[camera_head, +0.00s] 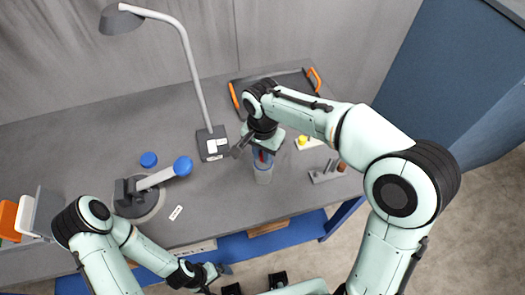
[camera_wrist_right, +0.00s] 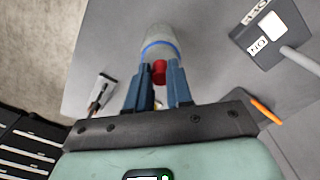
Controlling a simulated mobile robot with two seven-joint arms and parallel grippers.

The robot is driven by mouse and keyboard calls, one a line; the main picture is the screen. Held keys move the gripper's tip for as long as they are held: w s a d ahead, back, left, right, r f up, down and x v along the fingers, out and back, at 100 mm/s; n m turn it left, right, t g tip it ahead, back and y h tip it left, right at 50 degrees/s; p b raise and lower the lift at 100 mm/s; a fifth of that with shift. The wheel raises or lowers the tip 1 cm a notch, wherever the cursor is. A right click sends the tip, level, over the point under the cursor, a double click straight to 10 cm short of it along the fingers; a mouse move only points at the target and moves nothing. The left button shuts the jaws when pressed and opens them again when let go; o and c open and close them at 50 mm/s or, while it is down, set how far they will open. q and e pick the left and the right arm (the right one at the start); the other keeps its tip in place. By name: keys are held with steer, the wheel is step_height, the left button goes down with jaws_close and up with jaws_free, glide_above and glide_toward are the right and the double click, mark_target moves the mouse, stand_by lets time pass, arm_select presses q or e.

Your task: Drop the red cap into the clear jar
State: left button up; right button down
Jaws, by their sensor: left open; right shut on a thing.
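The clear jar (camera_head: 264,176) stands upright on the grey table, below my right gripper. It also shows in the right wrist view (camera_wrist_right: 160,40), with a blue band near its mouth. My right gripper (camera_head: 262,156) is shut on the red cap (camera_wrist_right: 159,70) and points down at the jar. The cap is between the blue fingertips, at the jar's mouth in the picture; I cannot tell whether it is above or inside the rim. My left gripper (camera_head: 222,270) is open and empty, low in front of the table.
A desk lamp (camera_head: 212,143) stands behind and left of the jar. A dark tray with orange handles (camera_head: 314,78) lies behind my right arm. A grey holder (camera_head: 328,173) is right of the jar. A round-based stand with blue knobs (camera_head: 140,196) is at left.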

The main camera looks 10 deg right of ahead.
steer(key=c, duration=0.9)
jaws_free()
steer(key=shift+c, duration=0.2)
arm_select(q)
steer(key=w+r+p, duration=0.2)
steer(key=r, duration=0.1)
steer(key=shift+w, duration=0.1)
arm_select(e)
step_height(320, 180, up, 13)
steer(key=shift+r, duration=0.2)
arm_select(q)
steer(key=shift+f, duration=0.1)
